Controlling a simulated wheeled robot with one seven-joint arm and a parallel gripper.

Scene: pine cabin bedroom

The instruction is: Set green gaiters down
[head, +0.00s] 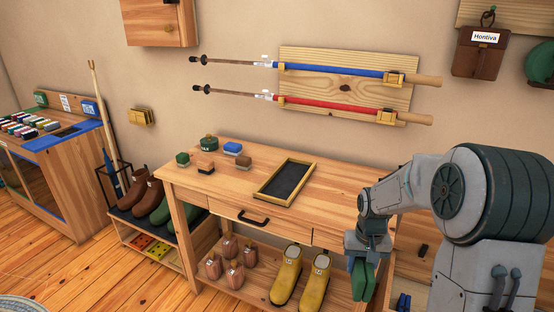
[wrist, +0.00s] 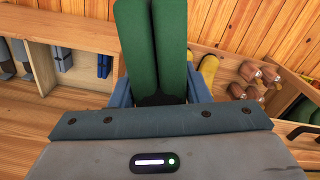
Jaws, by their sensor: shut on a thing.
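The green gaiters (head: 362,281) hang below my gripper (head: 366,250), in front of the right end of the wooden bench.
The bench (head: 330,178) carries a black tray (head: 285,182) and several small brushes and tins. Yellow boots (head: 287,276) and brown shoe forms stand on its lower shelf. A shelf unit with cubbies (wrist: 45,68) holds blue and grey items. Wooden floor is bare around it.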

